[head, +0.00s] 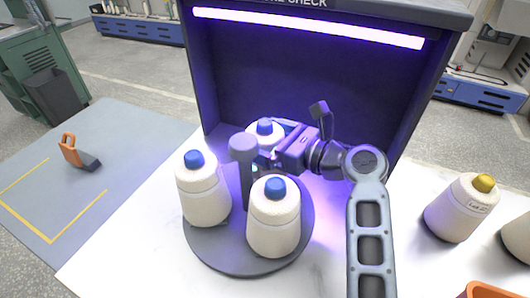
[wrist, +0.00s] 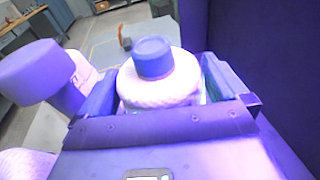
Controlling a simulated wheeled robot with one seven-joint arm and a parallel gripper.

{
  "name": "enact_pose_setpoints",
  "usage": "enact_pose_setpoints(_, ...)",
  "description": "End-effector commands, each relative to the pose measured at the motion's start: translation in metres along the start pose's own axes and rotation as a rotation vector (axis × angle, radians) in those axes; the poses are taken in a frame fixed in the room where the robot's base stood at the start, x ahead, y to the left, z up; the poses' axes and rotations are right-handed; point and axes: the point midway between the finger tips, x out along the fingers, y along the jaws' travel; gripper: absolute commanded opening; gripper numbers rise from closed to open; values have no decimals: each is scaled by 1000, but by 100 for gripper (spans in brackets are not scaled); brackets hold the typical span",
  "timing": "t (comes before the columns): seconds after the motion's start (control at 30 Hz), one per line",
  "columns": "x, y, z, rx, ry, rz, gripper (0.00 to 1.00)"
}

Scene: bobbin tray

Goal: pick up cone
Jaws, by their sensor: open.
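Three white cones with blue tops stand upright on a round grey turntable (head: 220,252). One cone (head: 203,192) is at the left, one (head: 273,222) at the front, and one (head: 264,134) at the back, partly hidden by my gripper (head: 278,146). In the wrist view the back cone (wrist: 158,88) stands between the fingers of my gripper (wrist: 165,98), one finger on each side. The jaws are open around it. The cone's lower part is hidden by the gripper body.
A grey post (head: 243,150) rises from the turntable's middle, close beside my gripper. A dark booth (head: 300,75) with a violet lamp surrounds the back. A yellow-topped cone (head: 462,208) stands at the right on the white table (head: 120,262). An orange bin (head: 488,291) is at the lower right.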

Motion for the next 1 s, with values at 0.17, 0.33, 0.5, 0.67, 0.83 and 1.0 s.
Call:
enact_pose_setpoints(0.17, 2, 0, 0, -1, 0, -1, 100)
enact_pose_setpoints(0.33, 2, 0, 0, -1, 0, -1, 91)
enact_pose_setpoints(0.5, 2, 0, 0, -1, 0, 0, 75)
enact_pose_setpoints(0.67, 2, 0, 0, -2, 0, 0, 60)
enact_pose_setpoints(0.83, 2, 0, 0, -2, 0, 0, 44)
enact_pose_setpoints(1.0, 2, 0, 0, -2, 0, 0, 27)
